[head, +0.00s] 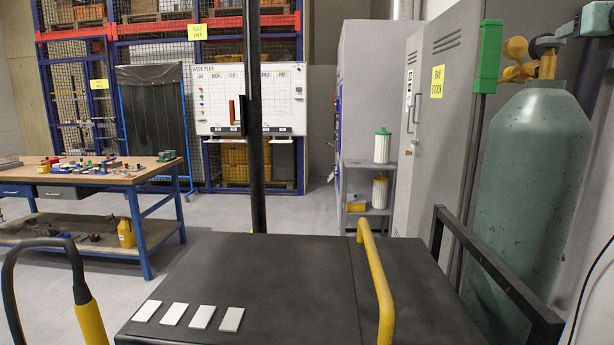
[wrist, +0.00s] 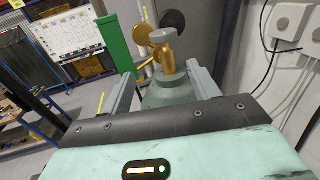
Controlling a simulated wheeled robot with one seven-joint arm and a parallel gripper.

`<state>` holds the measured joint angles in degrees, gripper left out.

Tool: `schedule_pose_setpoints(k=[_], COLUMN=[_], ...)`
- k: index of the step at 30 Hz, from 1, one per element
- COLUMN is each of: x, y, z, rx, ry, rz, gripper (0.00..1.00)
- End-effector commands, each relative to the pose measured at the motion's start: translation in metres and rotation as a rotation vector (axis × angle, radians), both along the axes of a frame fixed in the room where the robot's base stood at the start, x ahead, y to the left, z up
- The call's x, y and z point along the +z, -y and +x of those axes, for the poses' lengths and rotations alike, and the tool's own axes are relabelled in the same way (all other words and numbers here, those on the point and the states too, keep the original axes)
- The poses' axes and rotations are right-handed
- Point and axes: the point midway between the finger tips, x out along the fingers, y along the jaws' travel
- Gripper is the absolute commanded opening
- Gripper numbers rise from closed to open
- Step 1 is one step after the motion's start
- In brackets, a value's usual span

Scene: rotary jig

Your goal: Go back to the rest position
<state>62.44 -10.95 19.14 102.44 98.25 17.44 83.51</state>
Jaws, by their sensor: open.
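In the wrist view my gripper (wrist: 160,72) shows its two grey fingers well apart, with nothing held between them. Beyond the gap stands a grey-green gas cylinder (wrist: 170,95) with a brass-coloured valve. I cannot tell how far the fingertips are from it. In the head view the same cylinder (head: 530,180) stands upright at the right. No marker for a rest position shows.
A dark flat top (head: 280,290) with several white tiles (head: 188,315) and a yellow handle (head: 377,280) lies in front. A green box on a post (head: 488,55) stands beside the cylinder. A cluttered workbench (head: 100,180) is at left. Grey floor (head: 210,215) between is clear.

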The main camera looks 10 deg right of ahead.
Motion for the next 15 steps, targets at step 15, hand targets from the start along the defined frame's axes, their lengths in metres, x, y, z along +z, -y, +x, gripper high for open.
schedule_pose_setpoints(k=[15], x=[-0.189], y=[-0.261], z=[0.062], rx=[0.792], ry=[-0.567], rz=[-0.78], gripper=[0.61])
